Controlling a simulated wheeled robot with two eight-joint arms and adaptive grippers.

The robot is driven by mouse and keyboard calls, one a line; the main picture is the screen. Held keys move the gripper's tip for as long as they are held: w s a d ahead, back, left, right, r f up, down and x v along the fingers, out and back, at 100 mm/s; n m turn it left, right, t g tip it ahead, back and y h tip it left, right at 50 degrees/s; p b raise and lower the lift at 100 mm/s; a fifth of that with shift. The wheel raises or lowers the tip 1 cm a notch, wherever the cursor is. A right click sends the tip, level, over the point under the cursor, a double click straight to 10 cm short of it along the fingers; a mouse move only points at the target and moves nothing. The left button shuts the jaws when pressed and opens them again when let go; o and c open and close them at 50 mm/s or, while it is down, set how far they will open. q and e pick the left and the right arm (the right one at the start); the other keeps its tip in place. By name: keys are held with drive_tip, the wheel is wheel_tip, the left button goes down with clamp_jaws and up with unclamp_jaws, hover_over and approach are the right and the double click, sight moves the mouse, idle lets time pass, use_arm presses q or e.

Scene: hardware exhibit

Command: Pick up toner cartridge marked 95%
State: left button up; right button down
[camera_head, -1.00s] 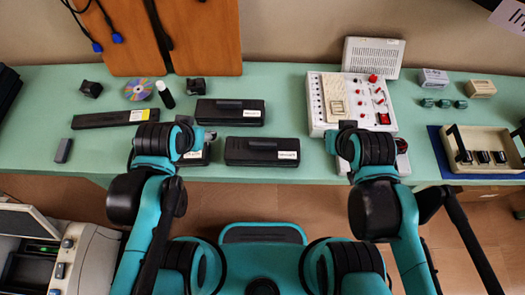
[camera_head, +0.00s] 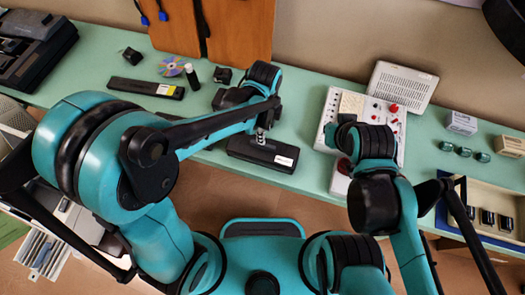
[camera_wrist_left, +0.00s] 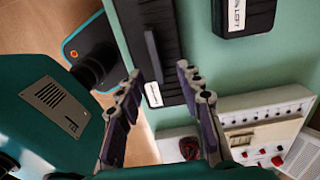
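A black toner cartridge (camera_head: 250,146) with a white label lies near the table's front edge. It also shows in the left wrist view (camera_wrist_left: 172,60), its label too small to read. My left gripper (camera_head: 262,135) is above this cartridge; in its wrist view the fingers (camera_wrist_left: 160,70) are apart, with nothing between them. Another black cartridge (camera_wrist_left: 243,14) with a label lies farther back. A long black cartridge (camera_head: 140,87) with a yellow label lies to the left. No 95% mark is readable. My right gripper (camera_head: 330,135) is at the control panel, mostly hidden by its wrist.
A white control panel (camera_head: 392,117) with red knobs is right of the cartridge. A beige box (camera_head: 402,82) stands behind it. A tray (camera_head: 478,190) on a blue mat is at the right.

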use_arm(q)
drive_tip(key=b, duration=0.2)
hover_over(263, 150)
drive_tip(key=f, duration=0.5)
drive_tip(key=shift+w, duration=0.35)
drive_tip(key=shift+f, duration=0.65)
clamp_jaws()
